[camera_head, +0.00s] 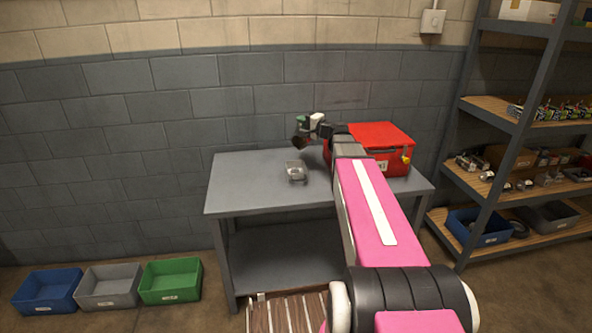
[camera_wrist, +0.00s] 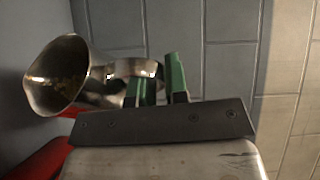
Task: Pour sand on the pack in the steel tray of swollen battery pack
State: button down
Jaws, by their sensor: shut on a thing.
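A small steel tray (camera_head: 297,178) stands on the grey table, left of the red box. Something pale lies inside it, too small to make out as the battery pack. My gripper (camera_head: 303,121) is above the table, higher than the tray and slightly to its right. In the wrist view, my gripper's green fingers (camera_wrist: 156,82) are shut on the handle of a metal cup (camera_wrist: 98,85). The cup's mouth faces left in that view, and brownish grains show inside. In the head view, the cup (camera_head: 300,142) looks dark and tilted, apart from the tray. No falling sand is visible.
A red box (camera_head: 384,137) with a yellow part stands on the table (camera_head: 250,178) beside my arm. The table's left side is clear. Blue, grey and green bins (camera_head: 171,280) sit on the floor at left. A loaded shelf rack (camera_head: 510,140) stands at right.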

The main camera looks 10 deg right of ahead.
jog(key=shift+s+a+r+n+p, duration=0.15)
jog(key=shift+s+a+r+n, duration=0.1)
jog(key=shift+s+n, duration=0.15)
jog(key=shift+s+a+r+n+p, duration=0.1)
jog(key=shift+s+a+n+p, duration=0.1)
jog(key=shift+s+n, duration=0.2)
dwell(2.5)
